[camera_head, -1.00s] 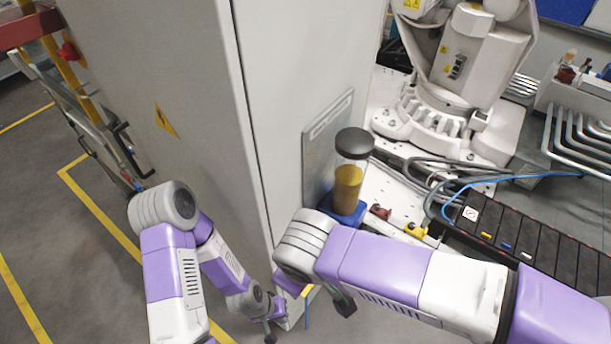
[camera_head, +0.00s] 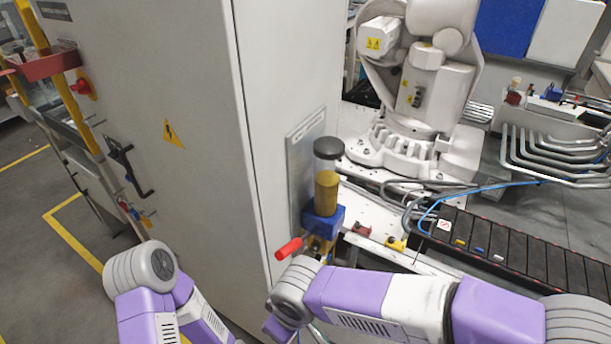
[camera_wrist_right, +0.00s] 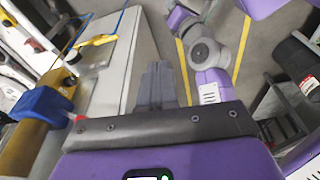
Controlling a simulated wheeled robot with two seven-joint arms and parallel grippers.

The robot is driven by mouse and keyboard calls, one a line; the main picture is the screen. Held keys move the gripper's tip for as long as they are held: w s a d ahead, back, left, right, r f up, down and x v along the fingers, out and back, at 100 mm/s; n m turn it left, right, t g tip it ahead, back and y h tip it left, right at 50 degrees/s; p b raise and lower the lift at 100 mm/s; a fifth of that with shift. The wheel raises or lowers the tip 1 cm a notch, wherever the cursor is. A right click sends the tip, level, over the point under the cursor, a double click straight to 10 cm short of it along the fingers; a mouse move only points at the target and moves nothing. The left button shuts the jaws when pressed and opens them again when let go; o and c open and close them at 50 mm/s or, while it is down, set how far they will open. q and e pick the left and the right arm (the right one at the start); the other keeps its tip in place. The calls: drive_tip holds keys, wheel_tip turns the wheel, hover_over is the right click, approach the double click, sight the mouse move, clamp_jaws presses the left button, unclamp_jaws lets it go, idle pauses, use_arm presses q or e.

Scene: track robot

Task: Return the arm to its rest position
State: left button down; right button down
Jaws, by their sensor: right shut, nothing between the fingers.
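My right arm (camera_head: 390,300) comes in from the right in the head view, bent at a grey joint in front of the cabinet's lower edge. Its gripper is out of sight there. In the right wrist view, my right gripper (camera_wrist_right: 157,85) is shut and empty, its dark fingers together above the floor. My left arm (camera_head: 145,290) shows at the lower left of the head view and runs off the bottom edge. Part of it also shows in the right wrist view (camera_wrist_right: 205,60). My left gripper cannot be made out.
A tall grey cabinet (camera_head: 200,90) stands close in front. On its side are a blue unit with a yellow-filled cylinder (camera_head: 326,190) and a red handle (camera_head: 288,248), just above my right arm's joint. A white robot arm (camera_head: 430,90) and a dark conveyor (camera_head: 520,255) lie beyond.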

drive_tip(key=w+d+f+m+g+y, duration=0.1)
drive_tip(key=w+d+f+m, duration=0.15)
drive_tip(key=f, duration=0.65)
drive_tip(key=w+d+f+m+g+y, duration=0.15)
drive_tip(key=f+m, duration=0.25)
drive_tip(key=f, duration=0.5)
drive_tip(key=s+d+f+m+t, duration=0.1)
drive_tip(key=s+d+f+m, duration=0.1)
drive_tip(key=d+f, duration=0.3)
drive_tip(key=s+d+f+m, duration=0.3)
drive_tip(key=d+f+m, duration=0.1)
drive_tip(key=f, duration=0.6)
drive_tip(key=shift+d+m+t, duration=0.35)
drive_tip(key=shift+d+m, duration=0.05)
drive_tip(key=shift+m, duration=0.15)
drive_tip(key=c, duration=1.8)
unclamp_jaws()
drive_tip(key=shift+c, duration=0.2)
